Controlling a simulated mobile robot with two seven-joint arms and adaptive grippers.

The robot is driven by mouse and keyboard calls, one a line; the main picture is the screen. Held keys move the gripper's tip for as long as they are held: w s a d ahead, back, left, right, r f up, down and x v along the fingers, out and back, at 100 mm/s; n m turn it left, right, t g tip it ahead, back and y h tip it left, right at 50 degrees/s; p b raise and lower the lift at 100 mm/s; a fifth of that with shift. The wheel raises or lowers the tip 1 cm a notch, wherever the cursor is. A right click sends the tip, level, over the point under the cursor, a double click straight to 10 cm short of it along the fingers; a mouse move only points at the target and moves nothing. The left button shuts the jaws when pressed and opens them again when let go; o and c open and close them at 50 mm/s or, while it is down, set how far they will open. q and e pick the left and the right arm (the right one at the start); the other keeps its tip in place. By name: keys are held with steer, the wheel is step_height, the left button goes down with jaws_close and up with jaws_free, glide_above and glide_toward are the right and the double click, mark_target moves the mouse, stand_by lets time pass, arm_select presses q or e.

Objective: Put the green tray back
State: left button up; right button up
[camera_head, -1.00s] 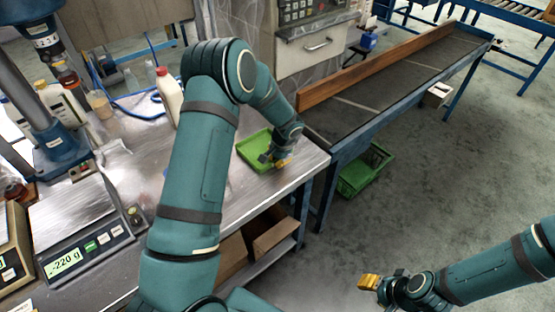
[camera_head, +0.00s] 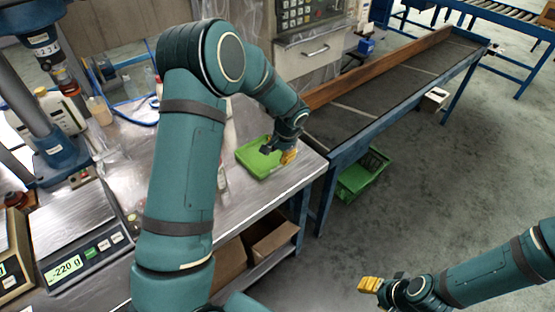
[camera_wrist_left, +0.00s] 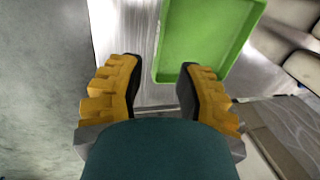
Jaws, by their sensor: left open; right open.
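The green tray (camera_head: 258,158) lies flat on the metal table near its right end. In the left wrist view the tray (camera_wrist_left: 205,40) is just beyond the fingertips, with one corner near the right finger. My left gripper (camera_head: 281,153) is at the tray's right side in the head view. In the wrist view the left gripper (camera_wrist_left: 158,85) is open, with bare table between its yellow-backed fingers. I cannot tell whether a finger touches the tray. My right gripper (camera_head: 378,286) is over open floor at the lower right, away from the table.
A scale (camera_head: 75,235) reading -220 g stands on the table's left. A long dark conveyor (camera_head: 390,85) with a wooden side board begins beside the table's right end. A green crate (camera_head: 362,172) sits under it. Bare tabletop (camera_head: 262,200) lies in front of the tray.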

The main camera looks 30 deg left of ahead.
arm_select(q)
steer(key=s+d+f+n+h, duration=0.3)
steer(key=s+d+f, duration=0.2)
steer(key=s+d, duration=0.4)
steer(key=s+d+f+n+h, duration=0.3)
steer(key=s+d+f, duration=0.3)
steer(key=s+d, duration=0.4)
steer(key=s, duration=0.3)
steer(key=shift+s+f+t, duration=0.3)
steer(key=shift+s+t, duration=0.1)
